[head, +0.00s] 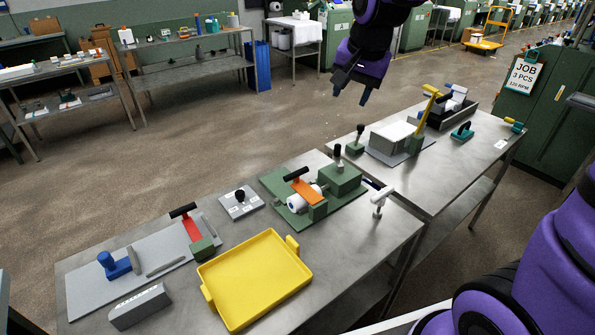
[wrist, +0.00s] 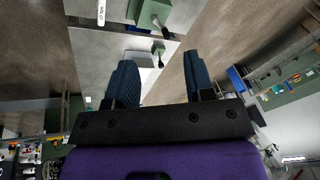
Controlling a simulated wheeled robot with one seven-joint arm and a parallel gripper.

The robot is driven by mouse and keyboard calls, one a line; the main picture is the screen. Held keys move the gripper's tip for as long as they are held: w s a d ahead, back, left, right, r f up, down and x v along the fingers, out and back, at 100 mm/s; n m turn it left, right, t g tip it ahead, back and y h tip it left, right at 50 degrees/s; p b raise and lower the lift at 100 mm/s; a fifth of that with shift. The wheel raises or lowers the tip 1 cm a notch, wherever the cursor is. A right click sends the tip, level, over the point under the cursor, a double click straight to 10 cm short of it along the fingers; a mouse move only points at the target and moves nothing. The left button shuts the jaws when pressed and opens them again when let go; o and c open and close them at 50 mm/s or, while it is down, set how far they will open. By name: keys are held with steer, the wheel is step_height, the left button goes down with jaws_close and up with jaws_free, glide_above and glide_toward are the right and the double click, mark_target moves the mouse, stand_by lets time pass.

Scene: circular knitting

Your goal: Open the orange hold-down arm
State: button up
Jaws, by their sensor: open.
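The orange hold-down arm (head: 305,192) is on the green fixture (head: 345,182) on the metal bench. It has a black handle (head: 295,174) and lies across a white roll (head: 298,203). My gripper (head: 350,94) is in the air beyond the benches, well above and behind the fixture, and touches nothing. In the wrist view its two dark blue fingers (wrist: 158,80) are spread apart with nothing between them. The orange arm cannot be made out in the wrist view.
A yellow tray (head: 252,326) is at the front of the bench. A red arm with black handle (head: 191,228) stands to the left, and a black-knobbed plate (head: 240,203) between. A yellow lever (head: 428,105) rises on the farther bench.

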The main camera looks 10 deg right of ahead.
steer(key=w+a+f+m, duration=0.3)
steer(key=w+f, duration=0.6)
steer(key=m+g, duration=0.2)
steer(key=m, duration=0.1)
glide_toward(297, 171)
steer(key=f, duration=0.6)
steer(key=w+f, duration=0.1)
steer(key=f, duration=0.2)
steer(key=shift+w+a+f, duration=0.1)
steer(key=shift+a+f, duration=0.1)
jaws_close()
